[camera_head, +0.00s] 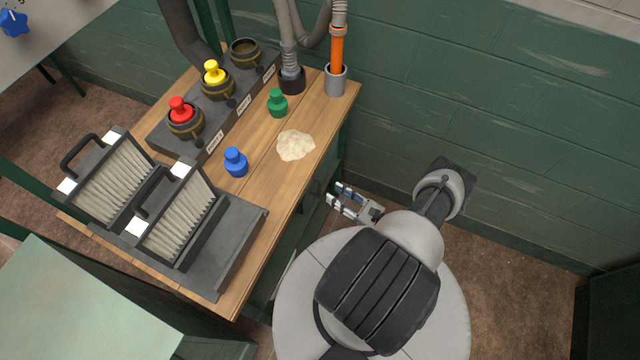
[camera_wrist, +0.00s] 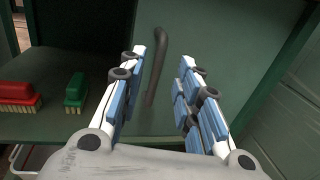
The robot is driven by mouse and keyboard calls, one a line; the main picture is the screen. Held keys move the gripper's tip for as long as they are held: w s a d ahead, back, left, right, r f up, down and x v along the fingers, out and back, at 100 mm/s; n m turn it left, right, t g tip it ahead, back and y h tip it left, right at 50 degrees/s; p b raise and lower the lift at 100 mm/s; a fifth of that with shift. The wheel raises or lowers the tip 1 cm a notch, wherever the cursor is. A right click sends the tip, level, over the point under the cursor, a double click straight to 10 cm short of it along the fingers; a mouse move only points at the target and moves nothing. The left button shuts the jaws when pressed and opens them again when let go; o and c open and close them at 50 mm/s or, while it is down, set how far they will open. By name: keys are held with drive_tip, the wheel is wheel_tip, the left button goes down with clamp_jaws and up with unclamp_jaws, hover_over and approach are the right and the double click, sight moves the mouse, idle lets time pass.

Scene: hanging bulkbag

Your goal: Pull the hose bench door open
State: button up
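The hose bench (camera_head: 255,215) has a wooden top, and my gripper (camera_head: 335,198) is low beside its right side in the head view. In the wrist view a dark green door panel (camera_wrist: 215,30) carries a dark upright bar handle (camera_wrist: 157,70). My gripper (camera_wrist: 162,58) is open, with its blue-padded fingers on either side of the handle in the picture. A gap shows between the handle and each finger; how deep the handle sits between them is hard to tell. In the head view the door front and handle are hidden.
In the wrist view a red brush (camera_wrist: 17,95) and a green brush (camera_wrist: 75,90) rest on a shelf left of the door. The benchtop holds filters (camera_head: 180,225), a blue stopper (camera_head: 236,162), a green stopper (camera_head: 278,103) and a powder pile (camera_head: 295,145). A green wall (camera_head: 480,90) stands close behind.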

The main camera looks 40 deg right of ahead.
sight(321, 184)
drive_tip(key=w, duration=0.3)
drive_tip(key=w+a, duration=0.1)
drive_tip(key=w, duration=0.3)
drive_tip(key=shift+w+a, duration=0.2)
drive_tip(key=shift+c, duration=0.3)
clamp_jaws()
drive_tip(key=shift+d, duration=0.15)
